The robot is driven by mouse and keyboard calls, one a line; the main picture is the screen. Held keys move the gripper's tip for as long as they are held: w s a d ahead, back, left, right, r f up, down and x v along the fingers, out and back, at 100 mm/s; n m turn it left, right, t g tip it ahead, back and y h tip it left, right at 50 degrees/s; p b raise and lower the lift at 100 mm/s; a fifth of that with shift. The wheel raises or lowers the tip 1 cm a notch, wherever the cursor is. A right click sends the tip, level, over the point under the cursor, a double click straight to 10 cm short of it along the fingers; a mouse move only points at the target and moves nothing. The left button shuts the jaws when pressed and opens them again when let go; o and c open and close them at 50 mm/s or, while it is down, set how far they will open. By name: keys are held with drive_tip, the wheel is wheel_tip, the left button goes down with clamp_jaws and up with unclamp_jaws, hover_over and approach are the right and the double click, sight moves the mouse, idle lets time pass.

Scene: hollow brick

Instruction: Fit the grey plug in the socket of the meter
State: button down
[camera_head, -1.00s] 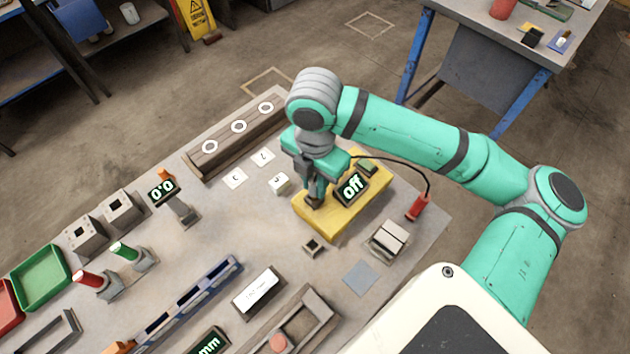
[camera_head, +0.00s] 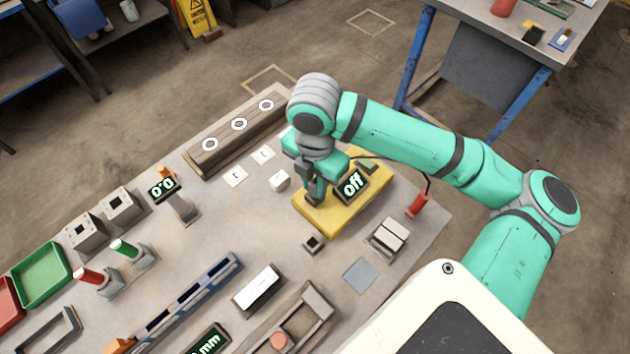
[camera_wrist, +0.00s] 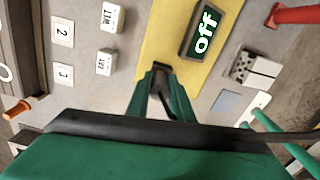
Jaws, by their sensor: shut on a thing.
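The yellow meter (camera_head: 335,222) lies flat on the bench, and its dark display (camera_head: 352,185) reads "Off". It also shows in the wrist view (camera_wrist: 152,30). My gripper (camera_head: 314,198) is low over the left part of the meter, left of the display. In the wrist view my gripper (camera_wrist: 158,72) is shut on a small dark grey piece, the plug (camera_wrist: 160,67), with a black cable behind it. The plug's tip is at or just above the meter's face; I cannot tell whether it is in the socket. The socket is hidden under the plug and fingers.
A black cable arcs right from my gripper to near a red cylinder (camera_head: 417,204).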

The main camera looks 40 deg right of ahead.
drive_tip(key=shift+f, duration=0.55)
drive_tip(key=c, duration=1.5)
unclamp_jaws()
wheel_tip(320, 180, up, 11)
drive_tip(key=shift+f, duration=0.1)
